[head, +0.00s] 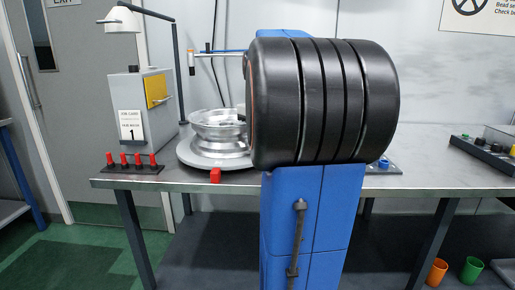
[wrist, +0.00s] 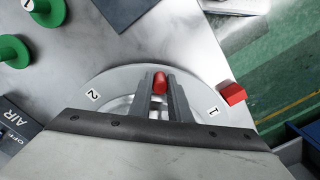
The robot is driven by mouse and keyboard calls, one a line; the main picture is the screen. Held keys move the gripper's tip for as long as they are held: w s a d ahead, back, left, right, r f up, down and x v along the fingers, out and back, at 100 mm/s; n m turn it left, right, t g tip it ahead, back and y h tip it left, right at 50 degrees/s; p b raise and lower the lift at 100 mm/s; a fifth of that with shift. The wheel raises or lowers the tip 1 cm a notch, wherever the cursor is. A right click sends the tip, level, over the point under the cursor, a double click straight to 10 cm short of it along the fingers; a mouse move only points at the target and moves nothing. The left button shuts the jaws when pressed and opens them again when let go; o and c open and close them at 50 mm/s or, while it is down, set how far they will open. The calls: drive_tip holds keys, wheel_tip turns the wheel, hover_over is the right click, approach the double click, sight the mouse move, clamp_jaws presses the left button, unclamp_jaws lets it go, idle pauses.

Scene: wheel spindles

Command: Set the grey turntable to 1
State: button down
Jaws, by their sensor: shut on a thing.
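The grey turntable (head: 190,155) is a low round plate on the bench at left in the head view, with a silver wheel rim (head: 218,128) on it. A red block (head: 215,175) sits at its front edge. In the wrist view the turntable (wrist: 118,84) shows a 2 label (wrist: 93,95) at left and a 1 label (wrist: 213,111) at right. The red block (wrist: 232,93) is just outside the rim near the 1. My gripper (wrist: 160,84) is shut on a red knob (wrist: 160,80) on the turntable, between the labels. The gripper is not visible in the head view.
A large black tyre (head: 325,100) blocks the middle of the head view. A grey box with a job card (head: 131,125) reading 1 stands behind a row of red pegs (head: 131,161). Green round pieces (wrist: 12,50) lie left in the wrist view, above an AIR panel (wrist: 20,132).

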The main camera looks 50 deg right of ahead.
drive_tip(key=shift+d, duration=0.15)
drive_tip(key=c, duration=1.6)
unclamp_jaws()
drive_tip(key=shift+c, duration=0.2)
wheel_tip(320, 180, up, 18)
drive_tip(key=shift+f, duration=0.25)
